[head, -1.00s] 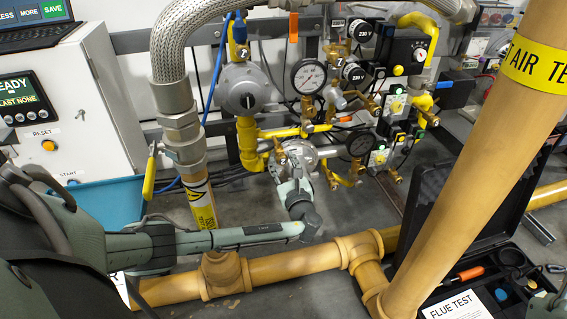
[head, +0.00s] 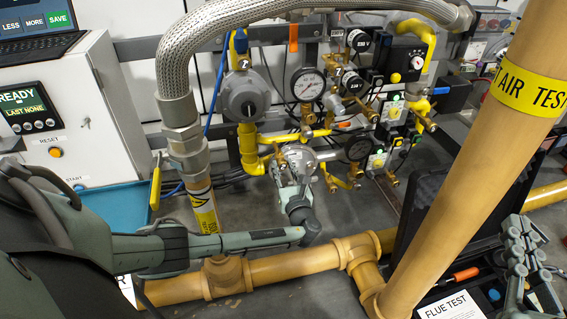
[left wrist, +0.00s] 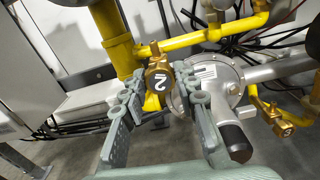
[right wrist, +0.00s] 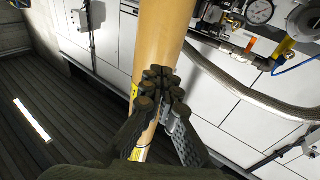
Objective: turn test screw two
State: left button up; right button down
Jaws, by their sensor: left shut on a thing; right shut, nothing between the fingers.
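Test screw two is a brass fitting (left wrist: 157,78) with a white 2 on it, in the middle of the left wrist view. My left gripper (left wrist: 158,98) has its grey fingers on either side of this brass piece and is shut on it. In the head view my left gripper (head: 291,178) is in front of the grey round regulator body (head: 297,158), and the screw is hard to make out there. My right gripper (head: 522,240) is shut and empty at the lower right. In the right wrist view its fingertips (right wrist: 160,88) meet in front of a tan pipe.
A thick tan pipe (head: 480,170) with an AIR TEST label slants between my arms. A tan floor pipe (head: 290,267) runs below my left arm. A braided hose (head: 178,55) rises left of the regulators. A black case (head: 432,190) stands open at the right.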

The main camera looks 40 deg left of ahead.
pick_arm(q)
jog(key=shift+r+m+p, duration=0.1)
jog(key=shift+m+p, duration=0.65)
jog(key=shift+m, duration=0.15)
jog(key=shift+m+p, duration=0.65)
jog(key=shift+m, duration=0.25)
grip_shut()
pick_arm(e)
jog(key=s+d+f+g+h, duration=0.2)
jog(key=d+f+g+h, duration=0.1)
jog(key=f, duration=0.5)
jog(key=s+d+f+g+h, duration=0.1)
jog(key=d+f+g+h, duration=0.1)
jog(key=d+f+g, duration=0.3)
jog(key=shift+s+d+f+m+g+h, duration=0.4)
jog(key=shift+d+f, duration=0.7)
jog(key=shift+f, duration=0.35)
pick_arm(q)
jog(key=o, duration=1.2)
grip_release()
jog(key=shift+c, duration=0.2)
jog(key=v, duration=1.2)
jog(key=shift+d, duration=0.1)
